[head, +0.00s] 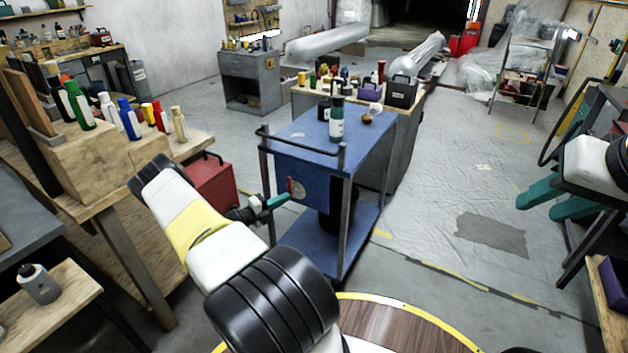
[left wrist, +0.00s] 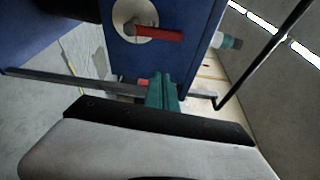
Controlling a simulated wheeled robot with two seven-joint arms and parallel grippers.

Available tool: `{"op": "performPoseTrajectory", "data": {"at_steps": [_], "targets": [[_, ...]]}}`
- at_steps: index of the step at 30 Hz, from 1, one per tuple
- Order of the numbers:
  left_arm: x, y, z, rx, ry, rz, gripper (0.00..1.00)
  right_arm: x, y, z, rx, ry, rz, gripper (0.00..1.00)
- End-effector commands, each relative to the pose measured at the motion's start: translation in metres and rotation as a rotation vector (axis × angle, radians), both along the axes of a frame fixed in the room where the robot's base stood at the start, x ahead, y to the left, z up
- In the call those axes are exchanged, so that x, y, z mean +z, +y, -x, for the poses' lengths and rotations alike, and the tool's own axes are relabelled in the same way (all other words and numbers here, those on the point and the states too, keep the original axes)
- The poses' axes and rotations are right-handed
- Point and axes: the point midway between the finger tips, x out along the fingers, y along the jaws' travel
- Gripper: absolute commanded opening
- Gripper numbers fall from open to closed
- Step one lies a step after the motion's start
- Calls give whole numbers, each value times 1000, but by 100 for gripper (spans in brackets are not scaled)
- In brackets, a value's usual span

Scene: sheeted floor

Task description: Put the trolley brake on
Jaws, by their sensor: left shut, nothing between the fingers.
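The blue trolley (head: 310,140) stands ahead of me with a dark push rail around its near end. A red lever (head: 291,186) on a round pale plate (head: 299,190) is on its near side panel. In the left wrist view the red lever (left wrist: 158,34) points right from the plate (left wrist: 128,12). My left gripper (head: 288,198) is shut and empty, its teal fingertips close beside the lever. In the left wrist view the fingertips (left wrist: 163,80) are below the lever with a visible gap. My right gripper (head: 540,203) is at the far right, its teal fingers spread.
A bottle (head: 337,122) and small items stand on the trolley top. A wooden bench (head: 95,170) with coloured bottles is at left, with a red box (head: 210,183) beside it. A loaded workbench (head: 405,125) stands behind the trolley. Sheeted floor (head: 450,190) at right is mostly clear.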

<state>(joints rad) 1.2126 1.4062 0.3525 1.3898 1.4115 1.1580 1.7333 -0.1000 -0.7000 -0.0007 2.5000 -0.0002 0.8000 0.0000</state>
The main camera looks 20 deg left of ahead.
Motion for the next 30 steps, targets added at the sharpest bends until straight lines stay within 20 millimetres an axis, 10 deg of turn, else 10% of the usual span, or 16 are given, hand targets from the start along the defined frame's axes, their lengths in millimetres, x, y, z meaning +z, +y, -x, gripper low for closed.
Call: {"op": "performPoseTrajectory", "data": {"at_steps": [24, 30], "targets": [[1, 10, 25, -5, -1, -5, 0, 0, 0, 0, 1, 0, 1, 36], [46, -27, 5, -171, -42, -202, 0, 0, 0, 0, 1, 0, 1, 36]]}}
